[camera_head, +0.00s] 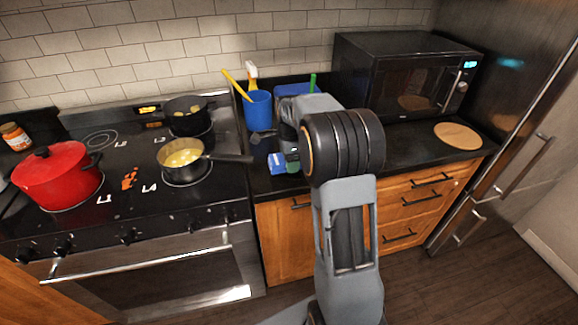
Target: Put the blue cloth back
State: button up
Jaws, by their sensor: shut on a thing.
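My arm reaches over the counter, and my gripper (291,158) points down just above its front part, largely seen from behind. A small blue piece with a pale patch, which looks like the blue cloth (277,164), shows at the left side of the fingers. My gripper appears shut on it. The fingertips are small in view, and whether the cloth touches the counter cannot be told. A bit of green (293,167) shows under the fingers; what it is cannot be told.
A blue cup (258,109) with utensils stands behind my gripper, a dark utensil (262,136) lying before it. A blue container (291,89) is partly hidden by my arm. Left is the stove with a red pot (58,178) and a pan (182,160); right, a microwave (405,80) and round board (458,135).

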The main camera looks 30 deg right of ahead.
jog(key=shift+w+f, duration=0.1)
jog(key=shift+f, duration=1.5)
jog(key=shift+f, duration=0.15)
jog(key=o, duration=0.9)
